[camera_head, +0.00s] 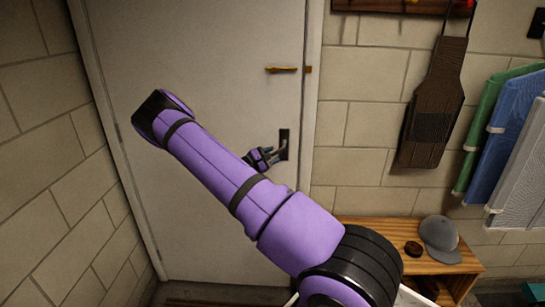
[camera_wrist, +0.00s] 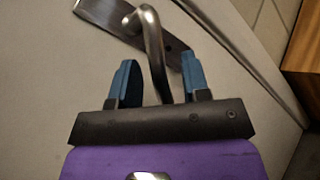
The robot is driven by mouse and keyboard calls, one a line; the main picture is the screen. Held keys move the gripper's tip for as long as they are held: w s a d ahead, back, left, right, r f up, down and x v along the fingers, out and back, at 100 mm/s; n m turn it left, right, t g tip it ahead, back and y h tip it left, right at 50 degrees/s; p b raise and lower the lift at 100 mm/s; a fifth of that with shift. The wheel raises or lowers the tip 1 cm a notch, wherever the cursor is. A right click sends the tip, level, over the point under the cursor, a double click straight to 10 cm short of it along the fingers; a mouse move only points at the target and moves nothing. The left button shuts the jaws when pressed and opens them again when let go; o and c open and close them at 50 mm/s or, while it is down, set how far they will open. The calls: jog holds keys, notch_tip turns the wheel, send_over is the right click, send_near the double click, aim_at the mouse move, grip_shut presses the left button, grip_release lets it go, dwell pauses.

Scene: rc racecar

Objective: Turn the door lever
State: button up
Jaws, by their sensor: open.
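The door lever (camera_wrist: 152,35) is a curved metal handle on a metal backplate (camera_wrist: 112,12) in the wrist view. In the head view its dark plate (camera_head: 284,140) sits near the right edge of the pale door (camera_head: 225,60). My gripper (camera_wrist: 160,62) is open, its two blue fingers on either side of the lever's bent end. The lever end reaches down between the fingers; I cannot tell whether either finger touches it. In the head view my gripper (camera_head: 263,157) is just left of the plate, partly hidden by my purple arm.
A brass latch (camera_head: 281,69) is on the door above the lever. Right of the frame, a wooden bench (camera_head: 360,228) holds a grey cap (camera_head: 440,236) and a dark round object (camera_head: 413,248). A brown apron-like item (camera_head: 440,85) and coloured sheets (camera_head: 515,120) hang on the block wall.

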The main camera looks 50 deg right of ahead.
jog(key=shift+d, duration=0.3)
grip_shut()
jog(key=y, duration=0.1)
jog(key=r+m+y, duration=0.1)
jog(key=r+m, duration=0.1)
jog(key=shift+w+a+t+y, duration=0.25)
jog(key=shift+a+t+y, duration=0.05)
jog(key=shift+t+y, duration=0.1)
jog(key=shift+a+r+m+t+y, duration=0.1)
jog(key=shift+r+m+t+y, duration=0.65)
jog(key=shift+m+y, duration=0.45)
jog(key=shift+w, duration=0.1)
grip_release()
jog(key=shift+r, duration=0.1)
